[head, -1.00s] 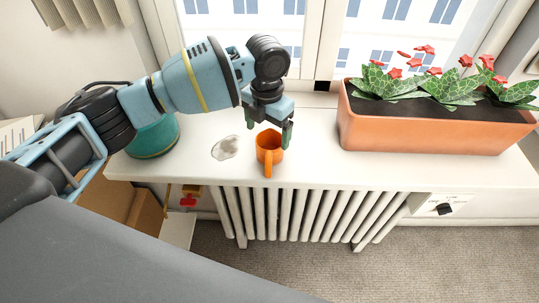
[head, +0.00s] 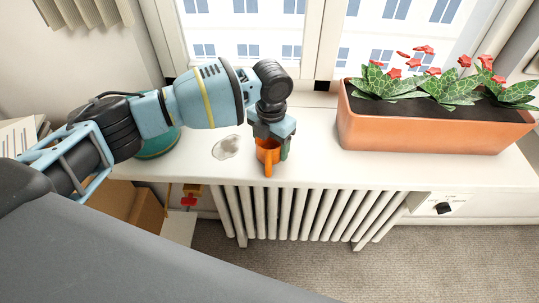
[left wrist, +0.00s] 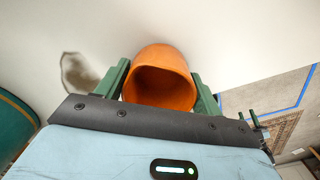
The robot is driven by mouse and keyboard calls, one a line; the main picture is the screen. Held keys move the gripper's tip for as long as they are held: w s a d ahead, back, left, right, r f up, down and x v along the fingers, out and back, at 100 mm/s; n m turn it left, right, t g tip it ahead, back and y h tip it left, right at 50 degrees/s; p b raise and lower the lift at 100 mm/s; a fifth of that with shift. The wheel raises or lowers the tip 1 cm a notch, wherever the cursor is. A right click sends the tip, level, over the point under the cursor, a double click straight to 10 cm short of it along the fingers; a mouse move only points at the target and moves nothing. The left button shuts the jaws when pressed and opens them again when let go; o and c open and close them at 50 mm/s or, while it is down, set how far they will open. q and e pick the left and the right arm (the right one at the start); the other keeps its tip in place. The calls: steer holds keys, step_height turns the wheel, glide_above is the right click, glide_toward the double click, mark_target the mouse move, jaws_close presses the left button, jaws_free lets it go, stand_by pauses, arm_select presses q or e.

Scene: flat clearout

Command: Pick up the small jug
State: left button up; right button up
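The small jug is orange and stands upright on the white window sill, near its front edge; in the head view the jug (head: 267,157) has its handle toward the front. My left gripper (head: 272,148) has come down over it from above, with its green fingers on either side. In the left wrist view the jug (left wrist: 165,85) lies between the two fingers of the gripper (left wrist: 163,88), its open mouth toward the camera. The fingers are spread about the jug's width, close to its sides; firm contact is not clear.
A long terracotta planter (head: 430,134) with red flowers stands on the sill to the right. A grey patch (head: 226,147) lies left of the jug, and a teal round object (head: 158,145) is farther left, partly behind my arm. A white radiator (head: 300,215) is below the sill.

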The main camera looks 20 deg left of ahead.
arm_select(q)
steer(key=c, duration=0.5)
steer(key=shift+r, duration=0.15)
steer(key=shift+r, duration=0.5)
step_height(320, 180, up, 2)
steer(key=shift+r, duration=0.15)
steer(key=s+d, duration=0.3)
steer(key=d, duration=0.1)
steer(key=s+d+r, duration=0.1)
steer(key=s+d, duration=0.2)
steer(key=d, duration=0.2)
steer(key=s+d, duration=0.2)
steer(key=d, duration=0.2)
steer(key=shift+s+d+r+b, duration=0.25)
steer(key=shift+s+b, duration=0.15)
arm_select(e)
steer(key=shift+s+f, duration=0.25)
steer(key=shift+f, duration=0.2)
